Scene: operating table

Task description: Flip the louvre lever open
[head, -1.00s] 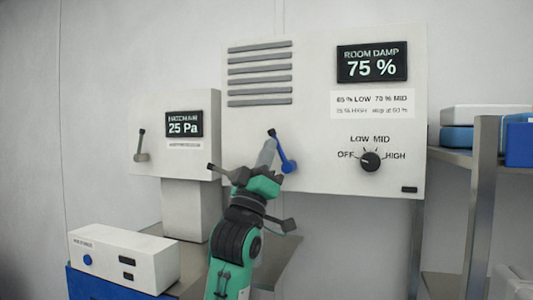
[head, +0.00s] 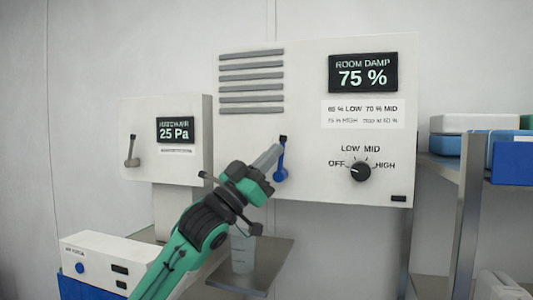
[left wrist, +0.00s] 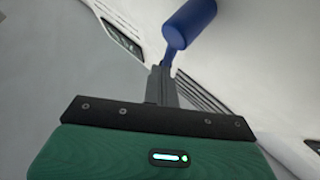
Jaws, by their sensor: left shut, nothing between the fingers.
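The dark tip is not seen there. My right gripper is not in view.
A rotary dial (head: 361,171) and a "75 %" display (head: 363,73) are on the cabinet. A smaller panel (head: 190,178) with a grey lever (head: 131,152) is to the left. A clear cup (head: 243,254) stands on a metal shelf (head: 270,258) below. A rack (head: 467,210) stands right.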

